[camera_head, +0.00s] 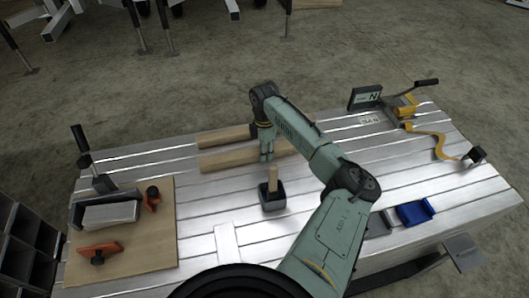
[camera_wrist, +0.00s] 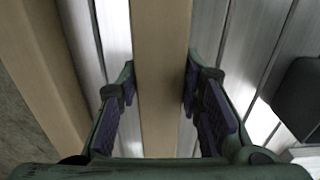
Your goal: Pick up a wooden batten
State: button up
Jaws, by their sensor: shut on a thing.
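Two pale wooden battens lie side by side across the aluminium trailer bed. The nearer batten (camera_head: 222,160) passes under my gripper (camera_head: 266,150). In the wrist view this batten (camera_wrist: 162,50) runs straight up the picture between the two fingers of my gripper (camera_wrist: 158,95), which is shut on it with dark pads at both sides. The batten looks level and at or close to the bed; any gap beneath is not clear. The farther batten (camera_head: 222,137) is free of the gripper and shows at the left of the wrist view (camera_wrist: 35,60). My arm hides parts of both battens.
The trailer bed (camera_head: 210,205) has a dark block with an upright wooden piece (camera_head: 272,174) just in front of the gripper. A wooden board (camera_head: 150,240) with orange clamps lies left. A winch with yellow strap (camera_head: 405,105) and a blue part (camera_head: 415,211) are right.

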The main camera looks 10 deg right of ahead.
grip_shut()
